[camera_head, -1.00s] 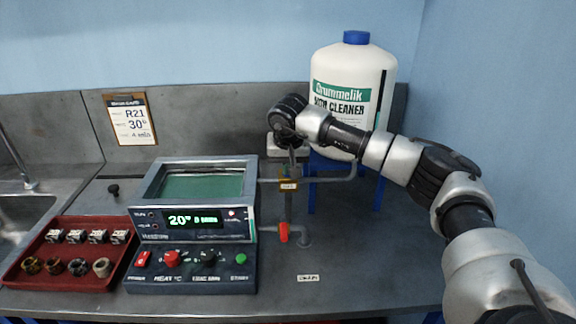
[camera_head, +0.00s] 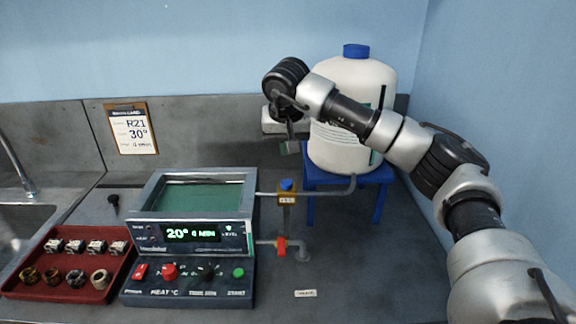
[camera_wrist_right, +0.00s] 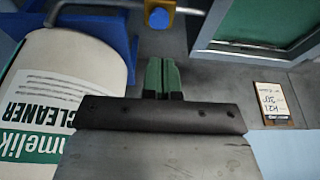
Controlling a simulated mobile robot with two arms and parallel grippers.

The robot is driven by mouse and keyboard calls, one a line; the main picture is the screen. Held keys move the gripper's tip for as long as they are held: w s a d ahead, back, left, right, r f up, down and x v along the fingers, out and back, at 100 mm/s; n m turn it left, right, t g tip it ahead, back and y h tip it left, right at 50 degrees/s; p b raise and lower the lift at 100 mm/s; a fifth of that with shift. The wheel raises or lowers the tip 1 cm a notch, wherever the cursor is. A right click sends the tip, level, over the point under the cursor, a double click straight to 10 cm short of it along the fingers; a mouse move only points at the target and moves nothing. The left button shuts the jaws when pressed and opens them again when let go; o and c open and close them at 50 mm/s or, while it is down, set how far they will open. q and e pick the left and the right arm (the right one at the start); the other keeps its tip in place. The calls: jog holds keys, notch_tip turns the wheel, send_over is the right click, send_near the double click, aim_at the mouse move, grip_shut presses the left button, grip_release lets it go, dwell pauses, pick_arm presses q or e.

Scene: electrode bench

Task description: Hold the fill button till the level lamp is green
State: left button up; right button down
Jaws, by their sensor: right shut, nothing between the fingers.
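The blue fill button (camera_head: 287,185) sits on top of a brass-coloured valve block on the pipe right of the bath unit. It also shows in the right wrist view (camera_wrist_right: 159,17) at the top. My right gripper (camera_head: 291,147) is shut and empty, raised above the button and apart from it. Its green fingertips (camera_wrist_right: 163,78) are together in the wrist view. My left gripper is not in view.
A white cleaner bottle (camera_head: 345,145) stands on a blue stand (camera_head: 378,200) just behind my right arm. A red tap handle (camera_head: 281,247) is below the valve. A red tray (camera_head: 62,292) with several small parts lies left.

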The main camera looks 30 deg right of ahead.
jog(key=shift+v, duration=1.55)
jog(key=shift+d, duration=0.1)
